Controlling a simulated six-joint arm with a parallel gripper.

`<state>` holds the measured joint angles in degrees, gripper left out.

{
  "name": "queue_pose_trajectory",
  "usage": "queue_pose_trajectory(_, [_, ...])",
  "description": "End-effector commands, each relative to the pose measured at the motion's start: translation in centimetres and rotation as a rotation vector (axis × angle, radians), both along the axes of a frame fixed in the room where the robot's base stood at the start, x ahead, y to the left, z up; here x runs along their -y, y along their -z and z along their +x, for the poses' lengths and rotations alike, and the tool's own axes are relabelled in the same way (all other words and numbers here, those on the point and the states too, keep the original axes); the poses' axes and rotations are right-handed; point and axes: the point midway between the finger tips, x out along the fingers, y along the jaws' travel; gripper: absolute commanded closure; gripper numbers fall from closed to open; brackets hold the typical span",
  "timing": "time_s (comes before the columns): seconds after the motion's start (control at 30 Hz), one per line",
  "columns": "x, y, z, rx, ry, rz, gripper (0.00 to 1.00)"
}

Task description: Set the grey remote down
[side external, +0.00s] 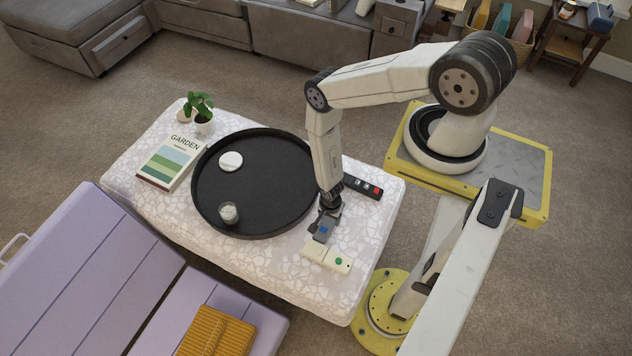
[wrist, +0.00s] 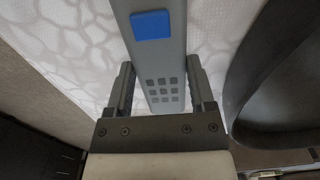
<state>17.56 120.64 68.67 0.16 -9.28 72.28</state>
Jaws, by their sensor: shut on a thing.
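The grey remote (side external: 323,231) has a blue button and is held between the fingers of my gripper (side external: 328,212), over the right part of the patterned table. In the wrist view the remote (wrist: 157,60) runs lengthwise between the two fingers of my gripper (wrist: 161,85), with its blue button at the far end and a grid of dark keys nearer me. I cannot tell whether its lower side touches the tabletop.
A cream remote (side external: 327,258) with a green button lies just in front. A black remote (side external: 361,186) with a red button lies behind. The round black tray (side external: 265,190) is close on the left, holding a glass candle (side external: 228,213) and white disc (side external: 231,161).

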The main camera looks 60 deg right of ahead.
Motion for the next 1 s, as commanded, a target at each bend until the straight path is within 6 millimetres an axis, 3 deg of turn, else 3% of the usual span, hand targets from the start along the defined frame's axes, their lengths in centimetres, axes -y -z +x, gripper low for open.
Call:
queue_pose_trajectory(0.23, [0.0,0.3,0.0,0.000,0.000,0.000,0.95])
queue_pose_trajectory(0.27, [0.0,0.2,0.0,0.000,0.000,0.000,0.21])
queue_pose_trajectory(0.33, [0.0,0.2,0.0,0.000,0.000,0.000,0.00])
queue_pose_trajectory(0.77, [0.0,0.0,0.0,0.000,0.000,0.000,0.00])
queue_pose_trajectory(1.0, [0.0,-1.2,0.1,-0.001,0.000,0.000,0.00])
